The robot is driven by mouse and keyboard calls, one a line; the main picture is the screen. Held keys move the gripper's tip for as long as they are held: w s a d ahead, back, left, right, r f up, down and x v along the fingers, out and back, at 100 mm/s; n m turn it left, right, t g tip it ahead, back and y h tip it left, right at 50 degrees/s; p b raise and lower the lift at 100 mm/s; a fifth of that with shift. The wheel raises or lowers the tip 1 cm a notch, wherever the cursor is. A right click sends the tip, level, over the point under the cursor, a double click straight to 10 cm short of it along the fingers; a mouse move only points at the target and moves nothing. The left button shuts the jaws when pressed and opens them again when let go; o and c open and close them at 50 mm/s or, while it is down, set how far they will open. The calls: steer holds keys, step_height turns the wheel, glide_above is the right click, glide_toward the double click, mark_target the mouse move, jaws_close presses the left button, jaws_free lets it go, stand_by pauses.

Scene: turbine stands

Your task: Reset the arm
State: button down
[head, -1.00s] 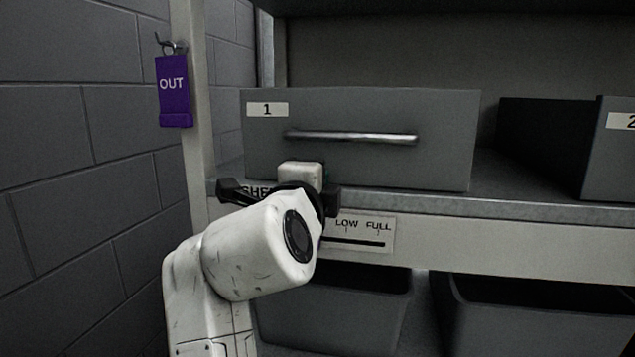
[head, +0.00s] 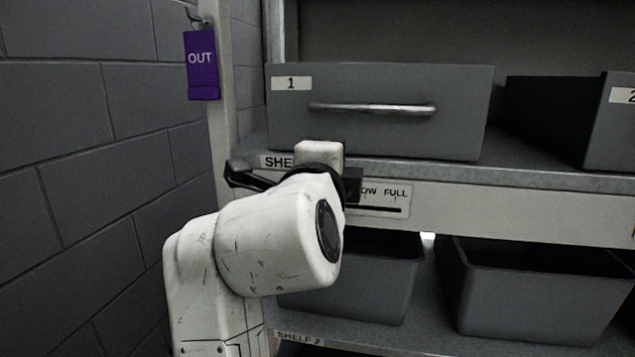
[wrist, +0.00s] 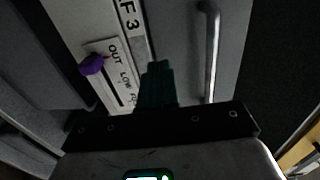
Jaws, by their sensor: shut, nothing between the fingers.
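My white arm (head: 270,245) reaches up from the bottom of the head view, bent at a large joint. Its wrist is in front of the shelf edge, below the box marked 1. The fingers are hidden behind the wrist there. In the wrist view my gripper (wrist: 157,70) shows as dark green fingers closed together with nothing held. They point towards the shelf edge, between the level gauge (wrist: 121,76) and the long metal handle (wrist: 211,50).
Grey box 1 (head: 390,135) stands on the shelf, with another box (head: 612,130) at right. A purple OUT tag (head: 201,70) hangs on the post. A purple slider (wrist: 92,64) sits by OUT on the gauge. Bins (head: 530,300) stand below. A block wall (head: 90,130) is close at left.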

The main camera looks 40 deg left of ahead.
steer(key=v, duration=0.7)
steer(key=shift+b, duration=0.35)
steer(key=w+d+f+n+g+h+p, duration=0.1)
steer(key=w+d+f+n+g+h, duration=0.3)
steer(key=d+f, duration=0.75)
steer(key=w+d+f+h+p, duration=0.15)
steer(key=w+d+f, duration=0.45)
steer(key=d+f, duration=0.6)
steer(key=s+d+f+n+g+h+p, duration=0.1)
steer(key=s+d+f+n+g+h, duration=0.15)
steer(key=d+f, duration=0.55)
steer(key=s+d+f+n+g+h, duration=0.1)
steer(key=s+d+f, duration=0.4)
steer(key=d, duration=0.4)
steer(key=s+d+f+n+g, duration=0.1)
steer(key=s+d+f, duration=0.3)
steer(key=s, duration=0.4)
steer(key=s+d+f+n+g+p, duration=0.1)
steer(key=s+d+f+g, duration=0.2)
steer(key=s+d, duration=0.3)
steer(key=s+d+f+n+g+p, duration=0.1)
steer(key=s+d+f, duration=0.4)
steer(key=s, duration=0.5)
steer(key=shift+n+g, duration=0.45)
steer(key=shift+g, duration=0.5)
